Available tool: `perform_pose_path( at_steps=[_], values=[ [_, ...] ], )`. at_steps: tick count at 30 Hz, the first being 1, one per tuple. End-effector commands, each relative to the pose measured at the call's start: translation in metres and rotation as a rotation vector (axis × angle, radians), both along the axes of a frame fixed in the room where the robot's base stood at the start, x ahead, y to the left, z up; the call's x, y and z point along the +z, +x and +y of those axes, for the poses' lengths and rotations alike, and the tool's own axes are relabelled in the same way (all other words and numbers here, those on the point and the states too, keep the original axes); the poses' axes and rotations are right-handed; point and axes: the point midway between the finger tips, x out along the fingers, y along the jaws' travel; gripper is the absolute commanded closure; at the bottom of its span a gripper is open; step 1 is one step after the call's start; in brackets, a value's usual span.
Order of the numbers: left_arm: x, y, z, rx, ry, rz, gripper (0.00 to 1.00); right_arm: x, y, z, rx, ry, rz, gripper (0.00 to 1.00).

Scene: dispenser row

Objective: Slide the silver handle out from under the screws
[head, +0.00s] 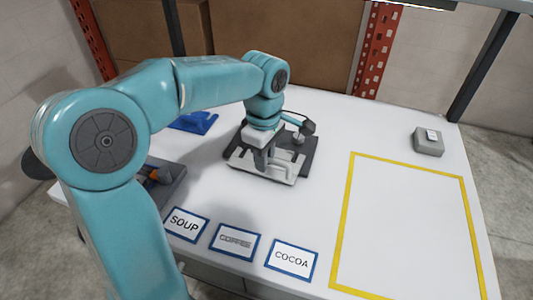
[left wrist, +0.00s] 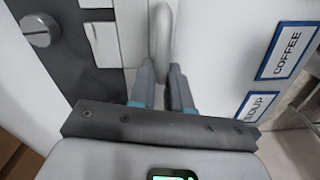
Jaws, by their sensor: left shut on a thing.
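The silver handle (left wrist: 161,32) is a pale grey rounded bar in the left wrist view, standing out from a whitish slotted plate (left wrist: 104,42). My left gripper (left wrist: 162,72) is shut on it, one finger on each side. A silver screw (left wrist: 37,30) with a slotted head stands on the dark base plate at the upper left. In the head view my left gripper (head: 262,162) reaches down over the light plate (head: 285,179) and dark base (head: 311,146), hiding most of the handle. Whether the plate lies under the screws is unclear. My right gripper is not in view.
SOUP (head: 185,224), COFFEE (head: 235,242) and COCOA (head: 291,260) cards lie along the front edge. A yellow-outlined area (head: 405,230) on the right is empty. A grey box (head: 429,142) stands behind it. A blue object (head: 196,122) and a dark tray (head: 170,190) are at the left.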

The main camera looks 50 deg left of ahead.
Motion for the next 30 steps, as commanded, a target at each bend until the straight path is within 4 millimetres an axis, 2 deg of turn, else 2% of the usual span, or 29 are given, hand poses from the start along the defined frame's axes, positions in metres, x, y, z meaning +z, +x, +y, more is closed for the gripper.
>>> perform_pose_path(
  at_steps=[16,30],
  values=[
    [0.003,-0.005,-0.003,0.000,0.000,-0.001,1.00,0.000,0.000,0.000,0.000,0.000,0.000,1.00],
    [0.044,-0.005,-0.003,0.000,0.000,0.000,1.00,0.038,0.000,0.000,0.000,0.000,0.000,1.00]
  ],
)
